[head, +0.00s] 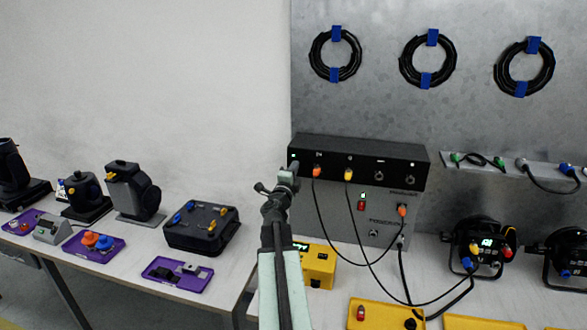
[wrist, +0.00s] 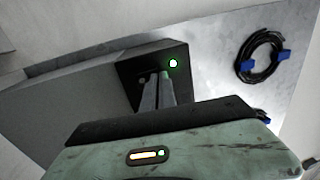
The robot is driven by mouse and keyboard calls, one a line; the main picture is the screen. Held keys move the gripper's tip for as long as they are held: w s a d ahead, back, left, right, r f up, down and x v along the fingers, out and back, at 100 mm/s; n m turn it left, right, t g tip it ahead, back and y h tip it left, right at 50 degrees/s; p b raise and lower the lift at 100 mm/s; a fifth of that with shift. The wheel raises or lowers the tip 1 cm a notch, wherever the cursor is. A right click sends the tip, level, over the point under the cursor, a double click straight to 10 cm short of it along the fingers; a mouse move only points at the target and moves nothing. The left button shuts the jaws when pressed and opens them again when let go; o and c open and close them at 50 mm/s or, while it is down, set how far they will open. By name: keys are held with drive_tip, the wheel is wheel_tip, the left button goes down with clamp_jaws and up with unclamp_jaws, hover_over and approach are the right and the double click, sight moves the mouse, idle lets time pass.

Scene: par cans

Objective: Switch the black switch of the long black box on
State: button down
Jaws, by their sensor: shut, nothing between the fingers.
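The long black box (head: 360,155) sits on top of a grey box against the metal panel. An orange plug (head: 317,171) and a yellow plug (head: 348,174) are in its front, with two round sockets to their right. My gripper (head: 291,168) is shut and empty, its tips at the left end of the box's front. In the wrist view the shut fingers (wrist: 157,88) reach to the box's end face (wrist: 150,62), beside a lit green lamp (wrist: 173,63). I cannot make out the black switch; the fingers may cover it. Whether they touch the box is unclear.
The grey box (head: 352,225) below has a red switch (head: 362,205) and an orange plug (head: 402,210). Cables hang in front of it. A yellow device (head: 318,265) stands beside my arm. Coiled cables (head: 335,54) hang above on the panel. The air left of my gripper is free.

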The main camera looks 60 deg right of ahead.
drive_tip(key=b+v, duration=0.1)
drive_tip(key=v, duration=0.6)
drive_tip(key=shift+a, duration=0.35)
drive_tip(key=shift+s+f, duration=0.1)
